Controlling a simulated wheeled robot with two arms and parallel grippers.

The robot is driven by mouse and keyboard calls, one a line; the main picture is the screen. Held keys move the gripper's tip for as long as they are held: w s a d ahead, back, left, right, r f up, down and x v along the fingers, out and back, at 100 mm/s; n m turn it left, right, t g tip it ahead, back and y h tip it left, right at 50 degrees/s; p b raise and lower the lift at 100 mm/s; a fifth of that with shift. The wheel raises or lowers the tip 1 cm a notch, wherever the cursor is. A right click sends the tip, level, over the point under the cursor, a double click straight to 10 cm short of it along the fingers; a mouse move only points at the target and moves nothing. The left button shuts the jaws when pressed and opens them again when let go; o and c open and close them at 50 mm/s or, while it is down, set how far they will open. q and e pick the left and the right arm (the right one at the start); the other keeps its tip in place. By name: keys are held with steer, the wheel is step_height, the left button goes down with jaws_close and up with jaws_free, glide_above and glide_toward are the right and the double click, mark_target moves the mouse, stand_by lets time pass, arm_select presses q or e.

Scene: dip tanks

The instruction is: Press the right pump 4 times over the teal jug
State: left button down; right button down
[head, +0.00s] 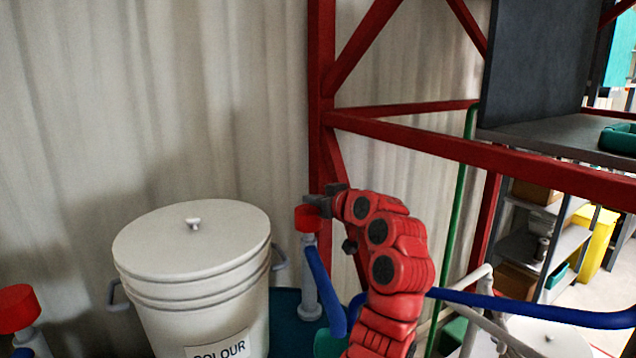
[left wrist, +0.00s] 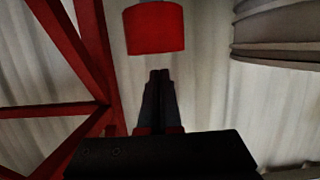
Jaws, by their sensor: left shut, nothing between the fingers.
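The right pump has a red head (head: 308,218) on a pale grey stem (head: 309,285), with a blue spout (head: 322,280) sloping down. My left gripper (head: 322,203) is shut and empty at the upper right of that head. In the left wrist view the shut fingers (left wrist: 159,78) point toward the red head (left wrist: 155,28), with a small gap in the picture; I cannot tell whether they touch. A teal-green shape (head: 328,344) at the bottom, probably the teal jug, is mostly hidden behind my arm. My right gripper is not in view.
A lidded white bucket (head: 205,285) marked COLOUR stands left of the pump. Another red-headed pump (head: 18,308) is at the far left. A red steel frame (head: 440,145) rises behind and right. Shelves (head: 540,245) and a yellow bin (head: 598,240) are further back.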

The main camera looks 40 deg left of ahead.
mark_target(315, 220)
arm_select(q)
steer(key=shift+f, duration=0.7)
step_height(315, 220, down, 4)
steer(key=b, duration=0.3)
steer(key=shift+d+r, duration=0.1)
steer(key=shift+r, duration=0.05)
